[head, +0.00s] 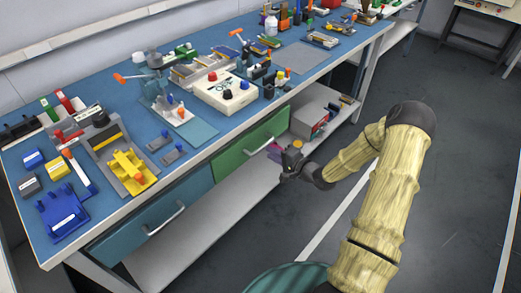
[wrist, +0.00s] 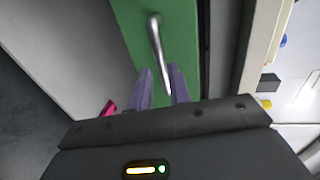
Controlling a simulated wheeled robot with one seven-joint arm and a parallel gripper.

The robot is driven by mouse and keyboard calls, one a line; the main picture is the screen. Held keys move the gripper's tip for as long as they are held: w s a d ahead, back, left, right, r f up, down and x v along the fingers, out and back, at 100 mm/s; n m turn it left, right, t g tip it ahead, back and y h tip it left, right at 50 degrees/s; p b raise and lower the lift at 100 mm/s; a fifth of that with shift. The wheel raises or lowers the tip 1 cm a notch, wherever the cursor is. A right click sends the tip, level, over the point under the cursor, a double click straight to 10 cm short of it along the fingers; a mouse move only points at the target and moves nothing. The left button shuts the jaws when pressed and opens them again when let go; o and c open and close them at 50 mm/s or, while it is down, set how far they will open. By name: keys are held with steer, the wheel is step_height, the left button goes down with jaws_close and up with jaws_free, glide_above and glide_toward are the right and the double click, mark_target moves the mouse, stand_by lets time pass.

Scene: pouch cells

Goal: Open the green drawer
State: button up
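The green drawer (head: 236,160) is in the front of the blue-topped bench and looks shut, roughly flush with the bench front. Its silver bar handle (head: 259,147) shows in the head view, with the right part close to my gripper (head: 278,152). In the wrist view the green front (wrist: 186,30) fills the upper middle, and the handle (wrist: 157,45) runs down toward my purple fingers. My gripper (wrist: 162,75) is open, its two fingers apart on either side of the handle's lower end. Whether the fingers touch the handle I cannot tell.
A blue drawer (head: 158,216) with its own handle is left of the green one. A lower shelf (head: 205,222) runs beneath, with a grey box (head: 309,120) on it. The bench top (head: 200,132) is crowded with tools and parts. The floor at right is clear.

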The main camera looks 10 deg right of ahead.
mark_target(261, 147)
steer(key=x, duration=0.6)
steer(key=shift+w+a+b, duration=0.1)
steer(key=shift+w+b, duration=0.05)
steer(key=shift+b, duration=0.25)
jaws_close()
